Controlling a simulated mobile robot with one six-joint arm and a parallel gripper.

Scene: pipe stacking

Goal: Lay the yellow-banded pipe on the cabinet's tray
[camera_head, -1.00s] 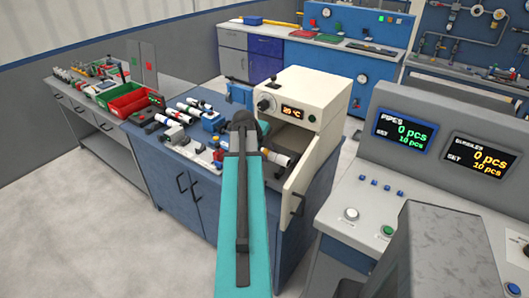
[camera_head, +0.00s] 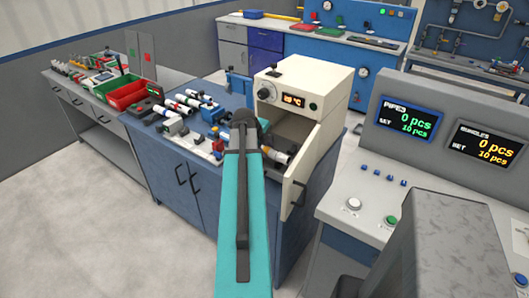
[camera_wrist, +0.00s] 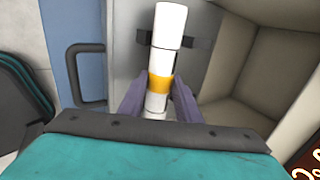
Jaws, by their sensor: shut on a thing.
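The yellow-banded pipe (camera_wrist: 160,83) is white with a yellow band and shows in the wrist view. The pipe's far end reaches over a dark bar on a grey panel. The cream cabinet (camera_head: 330,85) stands open in the head view, its door (camera_head: 298,180) swung toward me. In the wrist view its open interior (camera_wrist: 260,75) lies to the right of the pipe. I cannot make out the tray clearly. My arm hides the gripper in the head view.
The blue bench (camera_head: 165,165) left of the cabinet holds several pipes and fittings. Red and green bins (camera_head: 135,95) stand behind them. A console with displays (camera_head: 408,118) is at the right. The open door edge stands close to my arm.

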